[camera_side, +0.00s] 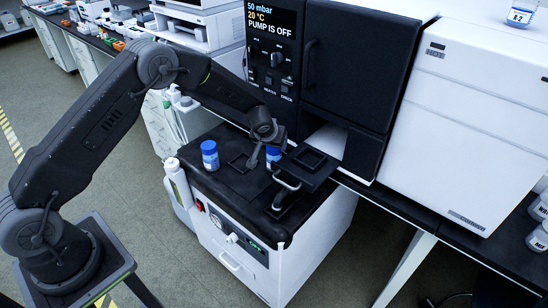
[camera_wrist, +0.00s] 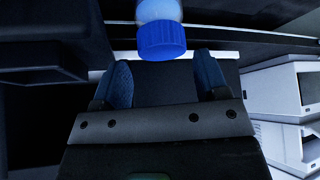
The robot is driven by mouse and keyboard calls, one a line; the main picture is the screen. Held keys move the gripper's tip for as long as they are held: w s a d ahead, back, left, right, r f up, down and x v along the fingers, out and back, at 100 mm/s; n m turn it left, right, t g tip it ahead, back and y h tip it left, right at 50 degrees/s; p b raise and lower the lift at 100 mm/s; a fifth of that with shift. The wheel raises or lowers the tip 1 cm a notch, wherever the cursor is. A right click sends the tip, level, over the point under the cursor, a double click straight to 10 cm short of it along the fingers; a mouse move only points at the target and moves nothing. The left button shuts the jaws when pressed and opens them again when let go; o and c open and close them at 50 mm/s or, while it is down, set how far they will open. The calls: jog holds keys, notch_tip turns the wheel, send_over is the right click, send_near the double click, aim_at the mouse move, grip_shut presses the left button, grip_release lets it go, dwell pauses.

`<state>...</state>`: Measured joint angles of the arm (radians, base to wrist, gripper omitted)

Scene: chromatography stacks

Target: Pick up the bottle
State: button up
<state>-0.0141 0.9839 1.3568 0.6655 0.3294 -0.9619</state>
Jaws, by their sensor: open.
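A bottle with a blue cap (camera_wrist: 162,40) shows in the wrist view at the top middle, just beyond my gripper (camera_wrist: 163,60). Its pale body runs off the top edge. The two blue-padded fingers are spread apart, one to each side of the cap's line, with nothing held. In the side view a blue-capped bottle (camera_side: 274,153) stands close by my gripper (camera_side: 262,160), partly hidden by it. A second blue-capped bottle (camera_side: 210,155) stands upright to the left on the black cabinet top (camera_side: 222,182). Contact with the fingers cannot be made out.
A black holder with a square opening (camera_side: 308,160) sits right of the gripper. Behind it stands a dark oven (camera_side: 362,65) with a display panel. A white instrument (camera_side: 480,110) fills the right. A white bottle (camera_side: 178,183) hangs at the cabinet's left side.

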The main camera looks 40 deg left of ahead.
aim_at(274, 157)
jog(key=x, duration=0.4)
jog(key=shift+a+f, duration=0.15)
jog(key=c, duration=0.8)
